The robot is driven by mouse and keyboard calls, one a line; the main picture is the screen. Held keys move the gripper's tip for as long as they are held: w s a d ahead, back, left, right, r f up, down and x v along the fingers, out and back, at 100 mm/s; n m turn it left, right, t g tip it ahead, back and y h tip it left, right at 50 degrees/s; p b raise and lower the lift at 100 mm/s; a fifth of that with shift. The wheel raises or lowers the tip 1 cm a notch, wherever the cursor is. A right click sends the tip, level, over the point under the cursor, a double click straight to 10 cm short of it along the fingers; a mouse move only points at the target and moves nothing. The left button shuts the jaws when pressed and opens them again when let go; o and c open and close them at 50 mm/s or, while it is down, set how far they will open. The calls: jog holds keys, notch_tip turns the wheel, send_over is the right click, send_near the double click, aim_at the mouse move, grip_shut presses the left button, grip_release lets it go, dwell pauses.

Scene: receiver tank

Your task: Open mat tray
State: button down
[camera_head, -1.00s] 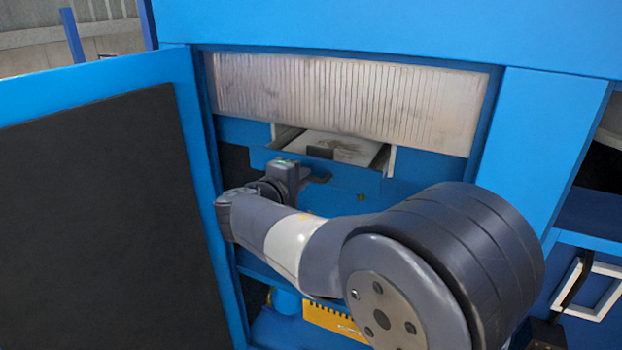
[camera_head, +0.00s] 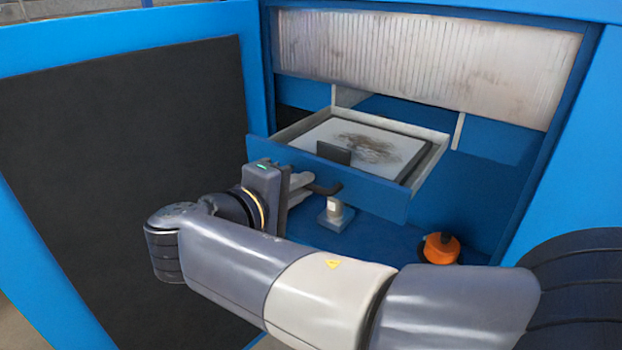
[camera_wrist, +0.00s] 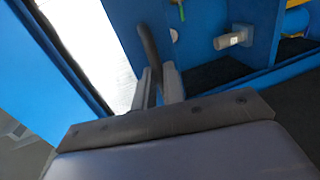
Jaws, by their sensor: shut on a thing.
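The mat tray (camera_head: 412,180) is a blue-fronted drawer with pale side walls. It is pulled well out of the blue cabinet, and a light mat (camera_head: 330,136) with a dark stain lies inside. A dark handle (camera_head: 325,188) sticks out from its front. My gripper (camera_head: 308,187) is shut on this handle at the left part of the tray's front. In the wrist view the gripper's fingers (camera_wrist: 160,88) close around the dark bar of the handle (camera_wrist: 148,48).
An open cabinet door (camera_head: 120,150) with a dark inner panel stands at the left. A ribbed metal panel (camera_head: 430,60) is above the tray. Below it, a small white-and-blue fitting (camera_head: 335,214) and an orange round object (camera_head: 440,248) sit on the cabinet floor.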

jog(key=shift+s+a, duration=0.1)
jog(key=shift+s, duration=0.1)
jog(key=c, duration=1.5)
grip_release()
jog(key=v, duration=1)
jog(key=shift+s+a, duration=0.2)
jog(key=shift+s, duration=0.1)
jog(key=x, duration=1.1)
